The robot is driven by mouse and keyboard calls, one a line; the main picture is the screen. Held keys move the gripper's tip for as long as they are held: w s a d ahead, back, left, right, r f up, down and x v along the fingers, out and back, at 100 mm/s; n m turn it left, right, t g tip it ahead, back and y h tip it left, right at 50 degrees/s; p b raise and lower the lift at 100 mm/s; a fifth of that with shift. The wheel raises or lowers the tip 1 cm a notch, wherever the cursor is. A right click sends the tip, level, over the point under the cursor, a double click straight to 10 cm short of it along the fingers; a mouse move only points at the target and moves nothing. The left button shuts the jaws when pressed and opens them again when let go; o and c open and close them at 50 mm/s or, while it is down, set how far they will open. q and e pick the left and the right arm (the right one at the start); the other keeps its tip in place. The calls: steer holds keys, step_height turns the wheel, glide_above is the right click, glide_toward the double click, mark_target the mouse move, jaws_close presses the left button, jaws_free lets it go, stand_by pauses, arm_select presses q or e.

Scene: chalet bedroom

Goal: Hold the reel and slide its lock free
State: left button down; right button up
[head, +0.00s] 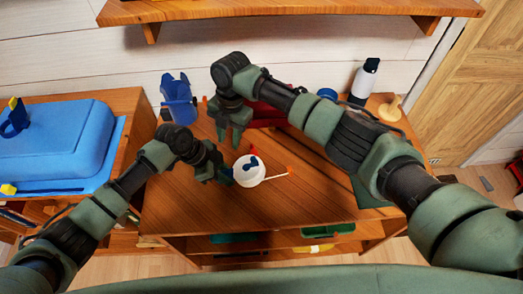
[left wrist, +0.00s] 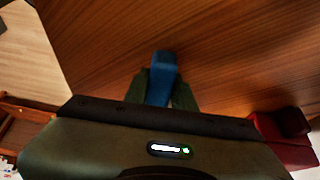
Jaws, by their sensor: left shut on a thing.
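The reel looks like a round white disc (head: 249,175) with a small blue piece on its top (head: 252,161) and a pale stick with an orange end reaching right (head: 278,177). My left gripper (head: 226,178) is at the reel's left edge. The left wrist view shows its fingers shut on a blue block (left wrist: 161,78) over the wooden top. I cannot tell whether this block is joined to the disc. My right gripper (head: 232,138) points down behind and left of the reel, with its fingers apart and empty. Which piece is the lock is not clear.
The wooden table (head: 320,205) is clear in front of the reel. A blue holder (head: 178,98), a dark red object (head: 262,117), a white and black bottle (head: 363,82) and a wooden peg stand (head: 391,108) stand behind. A blue case (head: 60,140) lies left. A shelf (head: 290,8) hangs above.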

mark_target(254, 147)
steer(key=d+n, duration=0.2)
steer(key=d+n+t, duration=0.1)
steer(key=d+n, duration=0.1)
steer(key=d, duration=0.1)
steer(key=d+n+t, duration=0.1)
steer(key=d+n, duration=0.1)
steer(key=shift+s+d+y, duration=0.25)
steer(key=shift+s+y, duration=0.05)
steer(key=shift+s+d+n, duration=0.15)
steer(key=shift+d+n, duration=0.25)
steer(key=shift+n, duration=0.3)
steer(key=shift+x, duration=2.7)
steer(key=shift+a, duration=0.1)
